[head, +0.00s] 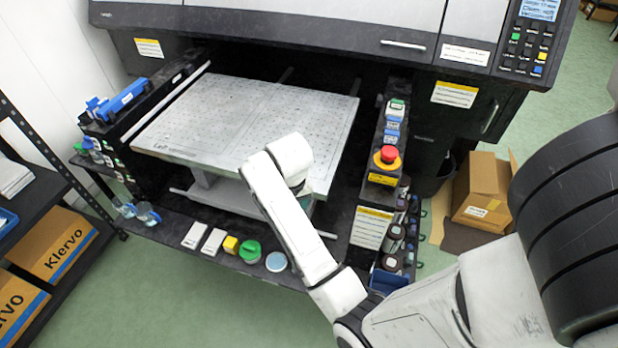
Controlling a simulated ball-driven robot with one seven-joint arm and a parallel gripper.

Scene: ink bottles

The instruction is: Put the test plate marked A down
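The white end of my arm reaches over the front right part of the printer's grey perforated bed (240,110). My gripper (302,190) points down beyond the wrist and is mostly hidden by my own arm, so I cannot see whether its fingers are open or shut. A small teal patch (321,188) shows just beside it, too little to tell what it is. I cannot make out a test plate or a letter A. Most of the bed's top looks bare, with small dark lettering at its front left corner.
A dark ledge in front of the bed carries two white blocks (204,238), a yellow block (231,245), a green-capped jar (250,251) and a pale blue disc (276,262). A red stop button (388,155) stands on the right panel. A cardboard box (482,190) sits at right.

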